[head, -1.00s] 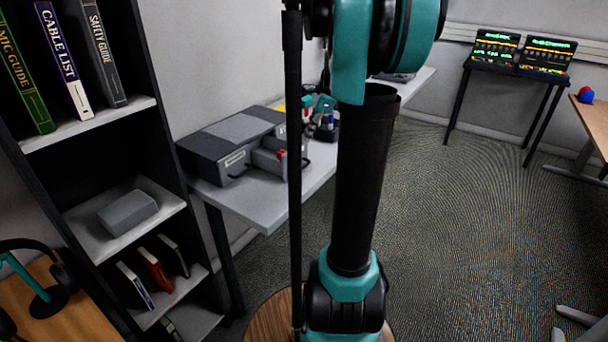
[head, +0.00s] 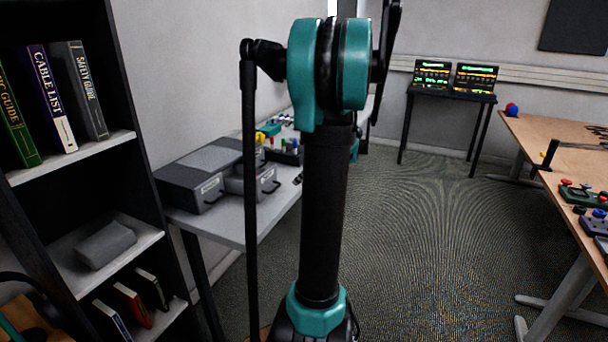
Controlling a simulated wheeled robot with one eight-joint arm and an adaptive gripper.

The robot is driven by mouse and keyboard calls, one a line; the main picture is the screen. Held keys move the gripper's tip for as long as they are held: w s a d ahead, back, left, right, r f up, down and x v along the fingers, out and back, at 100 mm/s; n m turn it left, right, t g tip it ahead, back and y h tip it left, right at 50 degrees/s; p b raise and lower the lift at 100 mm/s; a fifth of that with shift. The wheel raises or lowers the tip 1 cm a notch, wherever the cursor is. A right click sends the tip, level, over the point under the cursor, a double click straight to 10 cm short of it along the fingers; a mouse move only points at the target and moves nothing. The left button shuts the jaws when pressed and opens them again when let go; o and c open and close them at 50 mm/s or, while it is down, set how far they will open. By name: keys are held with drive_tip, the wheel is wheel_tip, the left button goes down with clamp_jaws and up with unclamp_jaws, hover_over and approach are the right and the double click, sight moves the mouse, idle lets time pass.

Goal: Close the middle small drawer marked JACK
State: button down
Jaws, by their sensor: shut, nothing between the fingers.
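A dark grey drawer unit (head: 174,186) stands on the light grey table at centre left. A lighter grey drawer front with a dark handle (head: 267,182) stands out from its right side and looks pulled out. Another front with a pale label (head: 209,188) is at its left. The labels are too small to read, so I cannot tell which drawer is marked JACK. My own upright arm link and a thin black bar cover part of the unit. My gripper is not visible; it may be hidden behind my arm.
The light grey table (head: 236,230) also carries several small coloured items behind the unit. A black shelf (head: 137,120) with books stands at left. A wooden table (head: 560,150) with devices is at right. Carpeted floor (head: 420,240) between is clear.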

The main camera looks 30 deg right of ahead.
drive_tip(key=w+a+f, duration=0.3)
drive_tip(key=shift+w+f, duration=0.25)
drive_tip(key=shift+w, duration=0.05)
drive_tip(key=shift+w+a+f, duration=0.2)
drive_tip(key=shift+w+a, duration=0.3)
drive_tip(key=shift+w, duration=0.2)
drive_tip(key=w+a, duration=0.3)
drive_tip(key=w, duration=0.1)
drive_tip(key=w+a, duration=0.3)
drive_tip(key=w, duration=0.1)
drive_tip(key=w+a, duration=0.3)
drive_tip(key=w, duration=0.1)
drive_tip(key=shift+a, duration=0.2)
